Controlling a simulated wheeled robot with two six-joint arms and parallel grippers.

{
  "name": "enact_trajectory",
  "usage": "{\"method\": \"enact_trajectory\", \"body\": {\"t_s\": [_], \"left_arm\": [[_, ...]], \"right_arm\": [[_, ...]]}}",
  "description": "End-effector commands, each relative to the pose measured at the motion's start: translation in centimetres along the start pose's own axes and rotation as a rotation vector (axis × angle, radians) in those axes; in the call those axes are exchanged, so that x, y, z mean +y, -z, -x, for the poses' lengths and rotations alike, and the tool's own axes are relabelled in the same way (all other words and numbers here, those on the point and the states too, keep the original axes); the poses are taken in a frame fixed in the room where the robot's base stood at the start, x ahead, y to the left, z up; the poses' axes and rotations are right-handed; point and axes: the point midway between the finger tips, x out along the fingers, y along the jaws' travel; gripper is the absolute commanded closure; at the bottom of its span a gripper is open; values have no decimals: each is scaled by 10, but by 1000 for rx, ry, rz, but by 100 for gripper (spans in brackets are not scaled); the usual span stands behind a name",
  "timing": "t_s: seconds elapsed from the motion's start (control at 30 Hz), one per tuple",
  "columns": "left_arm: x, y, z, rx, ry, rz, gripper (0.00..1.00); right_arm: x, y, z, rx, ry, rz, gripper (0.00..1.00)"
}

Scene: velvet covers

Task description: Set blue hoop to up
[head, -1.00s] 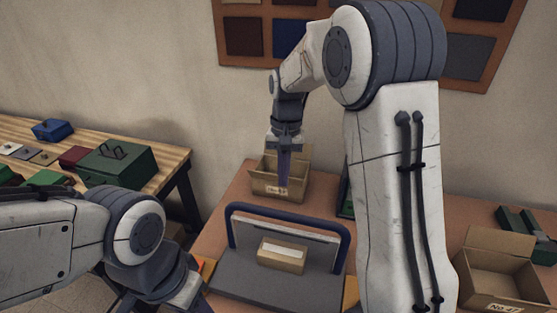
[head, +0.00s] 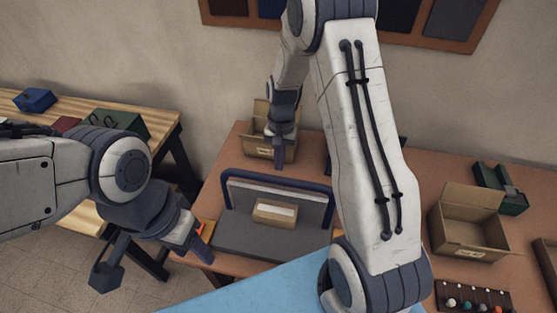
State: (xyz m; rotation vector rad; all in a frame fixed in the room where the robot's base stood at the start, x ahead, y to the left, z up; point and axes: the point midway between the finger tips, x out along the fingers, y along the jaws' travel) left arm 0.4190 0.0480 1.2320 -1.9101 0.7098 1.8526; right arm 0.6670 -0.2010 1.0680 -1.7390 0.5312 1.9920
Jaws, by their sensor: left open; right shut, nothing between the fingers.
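The blue hoop (head: 290,181) is a dark blue arch. It stands raised at the back of a grey flat device (head: 240,238), around a pale panel. A small cardboard box with a white label (head: 275,212) sits on the device in front of the panel. My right gripper (head: 279,163) is shut and empty, pointing down just behind the hoop's top bar; I cannot tell whether it touches. My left gripper (head: 203,254) is open, at the table's left edge, left of the device. My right arm covers part of the table right of the hoop.
An open carton (head: 256,146) stands behind the hoop. A larger open carton (head: 465,240), a dark green case (head: 505,200) and a rack of small knobs (head: 470,300) are at the right. A light blue surface (head: 265,287) lies in front. A wooden bench (head: 165,150) stands left.

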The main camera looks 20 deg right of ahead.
Motion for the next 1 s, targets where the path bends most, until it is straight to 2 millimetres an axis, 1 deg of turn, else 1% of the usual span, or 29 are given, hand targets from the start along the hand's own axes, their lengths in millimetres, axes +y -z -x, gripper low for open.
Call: {"method": "enact_trajectory", "body": {"t_s": [0.03, 0.2, 0.53, 0.7, 1.0], "left_arm": [[0, 0, 6, 0, 0, -1, 50], [0, 0, 8, 0, 0, -1, 50], [0, 0, 7, 0, 0, -1, 50], [0, 0, 7, 0, 0, -1, 50], [0, 0, 8, 0, 0, -1, 50]], "right_arm": [[0, -6, 1, -1, -1, 0, 100], [1, -12, -3, 0, -1, -1, 100], [0, -13, -3, 0, 0, 0, 100], [-3, -23, -2, 0, -1, 0, 100], [-3, -22, -2, 0, 0, -1, 100]]}}
